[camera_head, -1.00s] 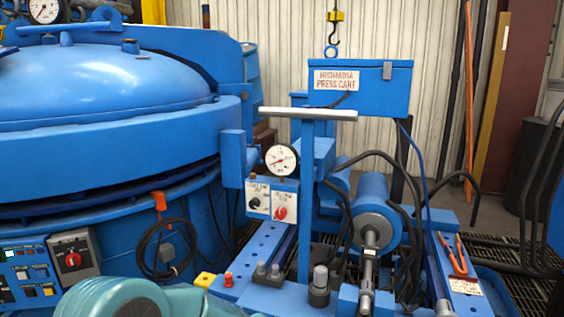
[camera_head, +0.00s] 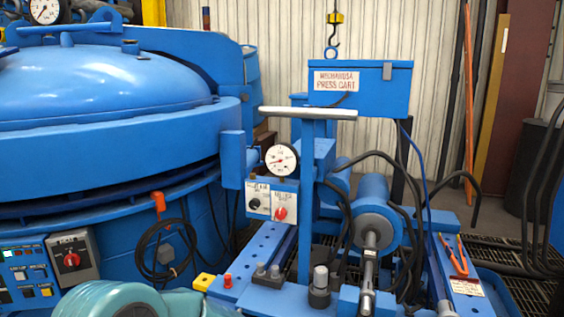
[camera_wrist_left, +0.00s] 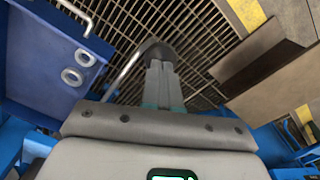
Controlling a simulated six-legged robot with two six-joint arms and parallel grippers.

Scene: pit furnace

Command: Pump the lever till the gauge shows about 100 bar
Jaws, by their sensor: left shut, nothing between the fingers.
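A round white gauge (camera_head: 281,160) with a red needle is on the blue press cart, above two knobs; its numbers are too small to read. A T-shaped post with a grey crossbar (camera_head: 309,113) stands beside it; I cannot tell whether this is the pump lever. My left gripper (camera_wrist_left: 160,66) shows in the left wrist view, shut and empty, over the floor grating. A bent metal rod (camera_wrist_left: 124,73) runs up to a dark rounded end by its fingertips; I cannot tell whether they touch. My right gripper is not in view.
A large blue furnace (camera_head: 100,90) fills the left, with a second gauge (camera_head: 45,11) at the top. The cart carries a cylinder (camera_head: 373,225), black hoses and red-handled pliers (camera_head: 455,257). A hook (camera_head: 331,52) hangs behind. In the wrist view, a blue panel (camera_wrist_left: 45,60) is at left.

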